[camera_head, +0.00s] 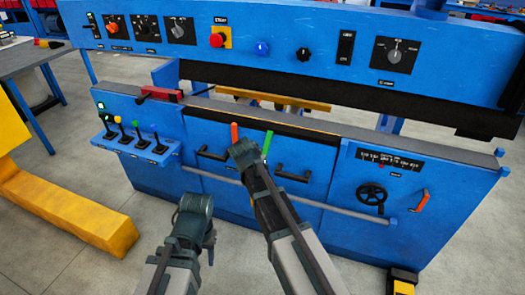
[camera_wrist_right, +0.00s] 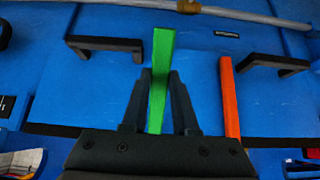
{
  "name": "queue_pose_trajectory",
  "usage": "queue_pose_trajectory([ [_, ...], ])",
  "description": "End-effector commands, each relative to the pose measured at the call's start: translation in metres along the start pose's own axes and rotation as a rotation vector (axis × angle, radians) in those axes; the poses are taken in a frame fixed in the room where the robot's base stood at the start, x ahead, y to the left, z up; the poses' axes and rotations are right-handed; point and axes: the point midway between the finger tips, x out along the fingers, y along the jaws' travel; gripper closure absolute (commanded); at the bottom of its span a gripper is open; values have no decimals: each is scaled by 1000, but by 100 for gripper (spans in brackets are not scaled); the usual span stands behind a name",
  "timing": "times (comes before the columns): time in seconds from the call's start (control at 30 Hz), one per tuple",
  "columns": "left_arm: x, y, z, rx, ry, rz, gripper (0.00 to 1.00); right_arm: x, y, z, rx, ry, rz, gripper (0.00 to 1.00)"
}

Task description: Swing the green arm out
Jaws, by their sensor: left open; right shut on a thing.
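The green arm (camera_head: 267,144) is a slim bar on the front of the blue machine, right of an orange arm (camera_head: 234,132). In the right wrist view the green arm (camera_wrist_right: 161,55) runs between the two dark fingers of my right gripper (camera_wrist_right: 158,85), which is shut on it. In the head view my right wrist covers the lower part of the green arm and hides the fingertips. My left gripper (camera_head: 208,242) is open and empty, low in front of the machine and apart from it.
Black handles (camera_head: 294,174) flank the colored arms, with a grey rail (camera_head: 335,212) below. A handwheel (camera_head: 371,194) and another orange lever (camera_head: 423,200) are at right. Small levers (camera_head: 137,132) stand at left. A yellow block (camera_head: 75,210) lies on the left floor.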

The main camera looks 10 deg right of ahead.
Motion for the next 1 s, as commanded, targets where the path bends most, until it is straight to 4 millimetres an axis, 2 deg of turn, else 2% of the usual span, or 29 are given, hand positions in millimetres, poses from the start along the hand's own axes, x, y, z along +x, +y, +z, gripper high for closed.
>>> queue_pose_trajectory([
  [0.03,-24,-2,1,0,0,0,50,-14,0,-13,2,-43,3,100],
  [0.2,-60,-6,4,0,0,0,50,-31,-1,-18,3,-203,2,100],
  [0.4,-93,-9,5,0,0,0,50,-48,-1,-25,2,-379,2,100],
  [0.7,-121,-12,7,0,0,0,50,-64,-1,-36,2,-580,2,100],
  [1.0,-132,-13,8,0,0,0,50,-72,0,-42,2,-683,1,100],
])
